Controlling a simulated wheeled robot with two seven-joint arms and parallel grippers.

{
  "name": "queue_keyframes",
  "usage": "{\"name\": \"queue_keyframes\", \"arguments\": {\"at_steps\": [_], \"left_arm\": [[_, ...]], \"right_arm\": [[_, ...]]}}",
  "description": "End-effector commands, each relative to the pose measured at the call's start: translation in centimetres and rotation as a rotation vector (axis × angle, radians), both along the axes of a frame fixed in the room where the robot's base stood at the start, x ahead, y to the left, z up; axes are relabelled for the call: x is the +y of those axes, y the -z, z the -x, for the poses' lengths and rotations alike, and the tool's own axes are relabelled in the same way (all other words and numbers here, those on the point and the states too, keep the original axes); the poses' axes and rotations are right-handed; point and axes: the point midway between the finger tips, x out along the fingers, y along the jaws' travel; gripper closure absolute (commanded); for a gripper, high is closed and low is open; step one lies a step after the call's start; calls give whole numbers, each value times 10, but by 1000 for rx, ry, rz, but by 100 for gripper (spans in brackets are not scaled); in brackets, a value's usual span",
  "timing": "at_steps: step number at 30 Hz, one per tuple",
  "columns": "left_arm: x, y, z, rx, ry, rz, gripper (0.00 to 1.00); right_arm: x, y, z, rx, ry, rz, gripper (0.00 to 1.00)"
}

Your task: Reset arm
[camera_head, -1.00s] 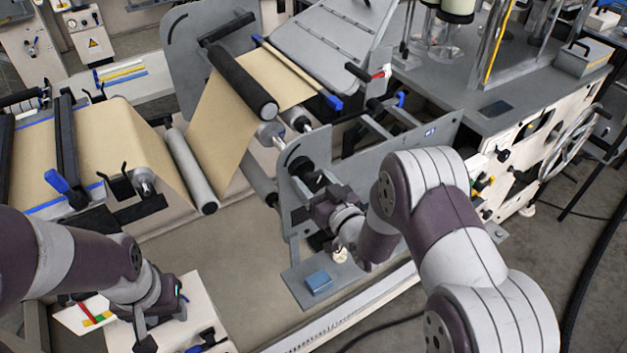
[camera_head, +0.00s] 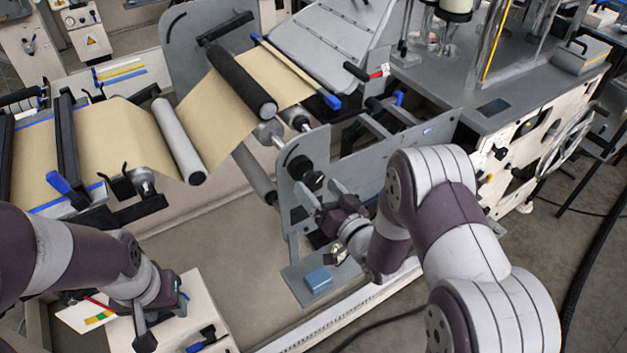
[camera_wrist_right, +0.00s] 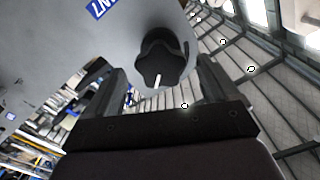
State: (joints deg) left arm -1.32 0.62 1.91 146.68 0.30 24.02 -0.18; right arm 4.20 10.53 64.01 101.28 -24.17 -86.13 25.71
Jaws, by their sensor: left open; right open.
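In the head view my right gripper (camera_head: 320,206) is open and empty, just in front of and below a black star-shaped knob (camera_head: 310,178) on a grey side plate (camera_head: 294,150). In the right wrist view the knob (camera_wrist_right: 160,62) with its white mark shows ahead, between the open fingers and apart from the palm. My left gripper (camera_head: 162,318) is open at the lower left, over a pale box (camera_head: 190,335); its fingertips are partly hidden.
A brown kraft web (camera_head: 225,105) runs over a black roller (camera_head: 240,80) and a grey roller (camera_head: 179,140). A blue block (camera_head: 318,279) lies on the plate's foot. A machine cabinet (camera_head: 530,150) stands at right.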

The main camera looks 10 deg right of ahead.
Motion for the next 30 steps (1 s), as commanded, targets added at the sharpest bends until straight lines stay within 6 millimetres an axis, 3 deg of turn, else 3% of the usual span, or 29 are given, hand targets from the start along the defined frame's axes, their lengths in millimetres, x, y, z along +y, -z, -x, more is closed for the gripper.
{"name": "queue_keyframes", "arguments": {"at_steps": [8,23,26,27,30], "left_arm": [[0,-7,0,0,0,0,55],[0,-6,0,0,0,0,55],[0,-6,0,0,0,0,55],[0,-6,0,0,0,0,55],[0,-7,0,0,0,0,55]], "right_arm": [[-12,-1,33,0,1,0,13],[-12,1,34,3,-1,13,13],[-15,32,37,130,8,100,13],[-20,56,44,241,20,161,13],[-44,99,68,576,54,352,13]]}}
